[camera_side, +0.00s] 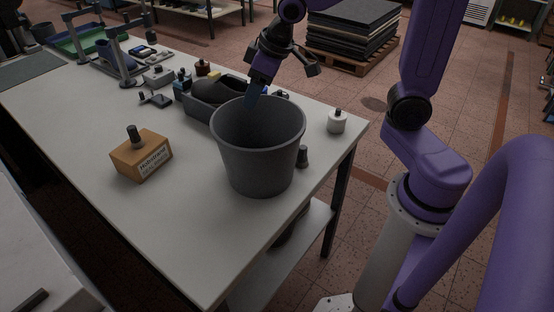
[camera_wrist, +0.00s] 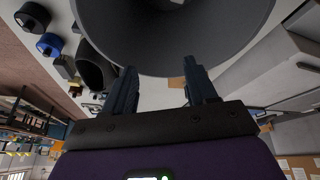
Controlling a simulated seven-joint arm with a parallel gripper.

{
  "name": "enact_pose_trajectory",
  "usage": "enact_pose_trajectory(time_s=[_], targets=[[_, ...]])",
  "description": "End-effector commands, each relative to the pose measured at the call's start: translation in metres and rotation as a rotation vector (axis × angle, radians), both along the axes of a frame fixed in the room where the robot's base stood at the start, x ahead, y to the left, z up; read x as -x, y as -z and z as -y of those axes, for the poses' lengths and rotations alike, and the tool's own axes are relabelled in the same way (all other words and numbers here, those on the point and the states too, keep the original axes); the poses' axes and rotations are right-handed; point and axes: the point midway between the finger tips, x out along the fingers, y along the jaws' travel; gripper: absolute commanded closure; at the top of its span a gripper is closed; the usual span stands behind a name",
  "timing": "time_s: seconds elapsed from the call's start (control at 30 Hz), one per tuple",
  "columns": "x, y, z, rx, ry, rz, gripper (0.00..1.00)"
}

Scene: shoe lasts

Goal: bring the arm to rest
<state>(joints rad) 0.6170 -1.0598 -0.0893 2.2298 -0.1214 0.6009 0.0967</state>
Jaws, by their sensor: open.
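My gripper (camera_side: 251,103) points down at the back rim of a dark grey bucket (camera_side: 258,160) on the bench. Its lower end shows just above or behind that rim; I cannot tell from the side view whether it is inside the opening. In the wrist view the two fingers (camera_wrist: 160,68) are spread apart with nothing between them. The bucket's rim (camera_wrist: 185,72) fills the top of that view, beyond the fingertips.
A dark bin (camera_side: 203,106) with dark contents stands behind the bucket. A wooden block with a label (camera_side: 141,157), a white jar (camera_side: 337,121) and a small dark knob (camera_side: 302,156) are on the bench (camera_side: 140,225). The bench's front left is clear.

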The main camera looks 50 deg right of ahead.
Motion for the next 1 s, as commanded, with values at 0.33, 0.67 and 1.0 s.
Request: enact_pose_trajectory(time_s=[0.33, 0.67, 1.0], targets=[[0.122, 0.02, -0.028, 0.083, -0.328, -0.168, 0.43], [0.216, 0.033, -0.015, 0.181, -0.589, -0.291, 0.43], [0.239, 0.037, -0.006, 0.214, -0.659, -0.322, 0.43]])
